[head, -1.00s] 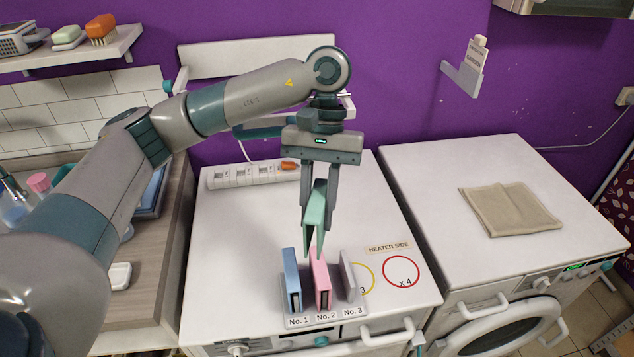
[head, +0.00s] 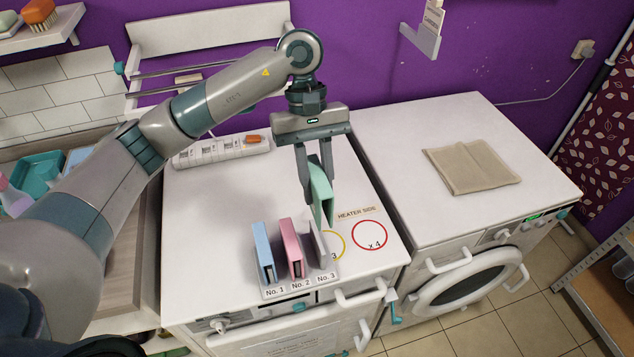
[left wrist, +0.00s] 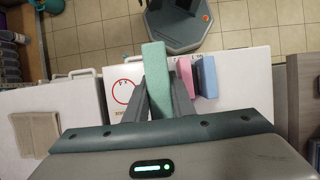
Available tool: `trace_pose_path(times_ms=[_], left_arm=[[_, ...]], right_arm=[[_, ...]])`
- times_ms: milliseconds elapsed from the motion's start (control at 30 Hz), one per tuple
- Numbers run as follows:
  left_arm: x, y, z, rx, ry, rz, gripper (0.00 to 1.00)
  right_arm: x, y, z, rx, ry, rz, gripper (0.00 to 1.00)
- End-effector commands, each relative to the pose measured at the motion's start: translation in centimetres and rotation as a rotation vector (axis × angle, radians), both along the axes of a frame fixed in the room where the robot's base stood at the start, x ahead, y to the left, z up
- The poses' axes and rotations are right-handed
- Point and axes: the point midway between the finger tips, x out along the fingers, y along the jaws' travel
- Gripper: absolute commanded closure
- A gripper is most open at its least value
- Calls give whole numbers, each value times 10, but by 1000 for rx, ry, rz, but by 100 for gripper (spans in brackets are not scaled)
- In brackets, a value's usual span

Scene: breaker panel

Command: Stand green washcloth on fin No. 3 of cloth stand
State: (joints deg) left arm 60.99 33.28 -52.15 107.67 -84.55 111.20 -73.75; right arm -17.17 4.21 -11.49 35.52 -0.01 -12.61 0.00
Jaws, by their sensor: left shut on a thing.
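My left gripper (head: 315,178) is shut on the green washcloth (head: 322,196), which hangs upright and slightly tilted from its fingers. The washcloth also fills the middle of the left wrist view (left wrist: 157,80). The cloth stand (head: 300,290) sits near the front of the left machine top. A blue cloth (head: 264,252) is on fin No. 1 and a pink cloth (head: 291,247) is on fin No. 2. Fin No. 3 (head: 319,244) is bare and grey. The washcloth is above and behind fin No. 3, apparently clear of it. My right gripper is not in view.
A yellow ring (head: 341,245) and a red ring (head: 369,235) are marked right of the stand, by a "HEATER SIDE" label (head: 356,213). A power strip (head: 222,150) lies at the back. A beige cloth (head: 470,166) lies on the right machine.

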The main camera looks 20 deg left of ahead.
Motion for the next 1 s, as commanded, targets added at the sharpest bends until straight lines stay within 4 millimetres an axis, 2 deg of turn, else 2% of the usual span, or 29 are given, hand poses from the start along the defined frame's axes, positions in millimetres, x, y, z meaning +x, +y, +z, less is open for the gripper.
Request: trace_pose_path(times_ms=[367, 700, 800, 1000], left_arm=[[0, 0, -14, 1, 2, 1, 100], [-1, 0, -41, 1, 3, 0, 100], [0, 0, -53, 1, 1, 0, 100], [0, 0, -64, 0, 0, 0, 100]], right_arm=[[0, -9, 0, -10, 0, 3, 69], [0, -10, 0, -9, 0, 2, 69], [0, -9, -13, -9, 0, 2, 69], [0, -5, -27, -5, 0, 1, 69]])
